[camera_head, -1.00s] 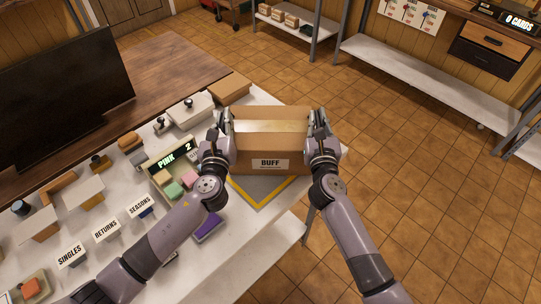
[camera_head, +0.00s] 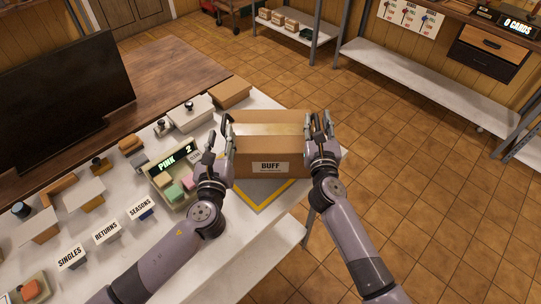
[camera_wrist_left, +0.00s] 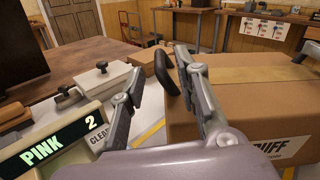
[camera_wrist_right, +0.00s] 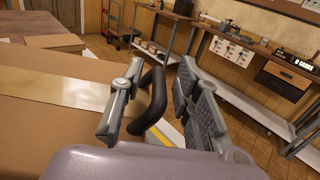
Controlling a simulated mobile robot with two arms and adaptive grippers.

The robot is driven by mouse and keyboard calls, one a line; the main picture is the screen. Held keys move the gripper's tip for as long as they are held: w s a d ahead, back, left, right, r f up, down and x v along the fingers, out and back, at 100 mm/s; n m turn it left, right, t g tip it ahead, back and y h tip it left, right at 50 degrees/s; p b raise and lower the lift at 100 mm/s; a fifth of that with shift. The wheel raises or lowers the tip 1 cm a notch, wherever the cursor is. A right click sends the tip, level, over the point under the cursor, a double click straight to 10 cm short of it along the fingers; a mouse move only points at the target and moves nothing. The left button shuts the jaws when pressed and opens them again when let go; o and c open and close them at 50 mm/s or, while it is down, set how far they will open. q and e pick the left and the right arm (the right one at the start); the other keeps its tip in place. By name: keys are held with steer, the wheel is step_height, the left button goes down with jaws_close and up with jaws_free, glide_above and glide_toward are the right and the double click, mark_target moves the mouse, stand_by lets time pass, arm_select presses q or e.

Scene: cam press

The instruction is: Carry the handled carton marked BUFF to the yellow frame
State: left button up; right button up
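The brown BUFF carton (camera_head: 271,147) is upright on the white table, its label facing me. It sits over the grey mat with the yellow frame (camera_head: 262,207), whose front corner shows before it; the rest is mostly hidden. Yellow edges also show beside the carton in the left wrist view (camera_wrist_left: 150,135) and right wrist view (camera_wrist_right: 160,136). My right gripper (camera_head: 318,124) is open at the right side, fingers around the right handle (camera_wrist_right: 151,92).
A PINK 2 counter box (camera_head: 175,160) with coloured blocks stands close left of my left gripper. SINGLES, RETURNS and SEASONS signs (camera_head: 105,231) stand front left. Another brown box (camera_head: 230,91) is behind the carton. Open tiled floor (camera_head: 420,170) lies to the right.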

arm_select(q)
steer(key=s, duration=0.6)
steer(key=shift+s, duration=0.3)
arm_select(e)
steer(key=s, duration=1.2)
steer(key=shift+a, duration=0.1)
